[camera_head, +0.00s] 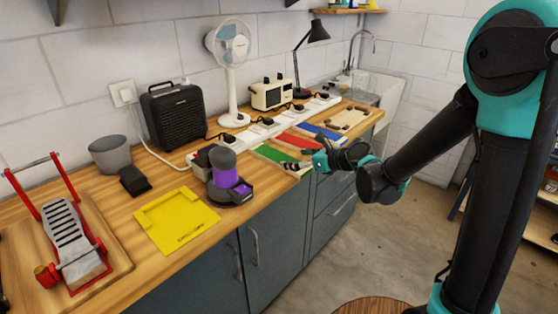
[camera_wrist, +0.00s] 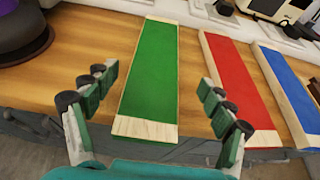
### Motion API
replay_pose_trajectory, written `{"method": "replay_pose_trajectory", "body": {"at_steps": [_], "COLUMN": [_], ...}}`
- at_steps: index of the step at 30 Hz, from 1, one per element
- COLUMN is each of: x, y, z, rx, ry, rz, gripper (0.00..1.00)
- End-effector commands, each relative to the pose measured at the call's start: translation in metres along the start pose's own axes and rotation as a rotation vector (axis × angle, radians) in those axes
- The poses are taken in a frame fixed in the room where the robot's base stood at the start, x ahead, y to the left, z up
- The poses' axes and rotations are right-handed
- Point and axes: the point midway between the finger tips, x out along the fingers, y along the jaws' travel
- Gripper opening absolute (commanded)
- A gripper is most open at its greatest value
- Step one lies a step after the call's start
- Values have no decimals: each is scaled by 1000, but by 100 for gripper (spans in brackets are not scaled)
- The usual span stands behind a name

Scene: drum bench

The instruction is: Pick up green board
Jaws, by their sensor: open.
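The green board (camera_wrist: 150,73) is a long flat panel with pale wood ends, lying on the wooden counter. In the wrist view it runs away from me, its near end close to the counter's front edge. In the head view the green board (camera_head: 272,156) is partly hidden near my gripper. My gripper (camera_wrist: 158,112) is open and empty, with one finger on each side of the board's near end in the picture. I cannot tell how high the fingers are above it. In the head view my gripper (camera_head: 316,160) is at the counter's front edge.
A red board (camera_wrist: 236,80) and a blue board (camera_wrist: 293,85) lie to the right of the green one. A purple and grey device (camera_head: 226,180) stands to its left. A power strip (camera_head: 262,130) with plugs runs behind the boards. Grey cabinets (camera_head: 270,235) are below.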

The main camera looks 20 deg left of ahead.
Motion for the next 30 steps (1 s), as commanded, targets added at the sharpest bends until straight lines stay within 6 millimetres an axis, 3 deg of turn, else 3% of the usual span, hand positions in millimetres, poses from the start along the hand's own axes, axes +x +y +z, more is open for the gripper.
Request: {"method": "replay_pose_trajectory", "body": {"at_steps": [10,19,27,30], "x": [20,59,63,63], "y": [2,6,5,5], "z": [1,4,4,4], "rx": [-2,-2,-1,-1], "ry": [0,0,0,0], "rz": [1,1,-1,-1], "gripper": [83,83,83,70]}}
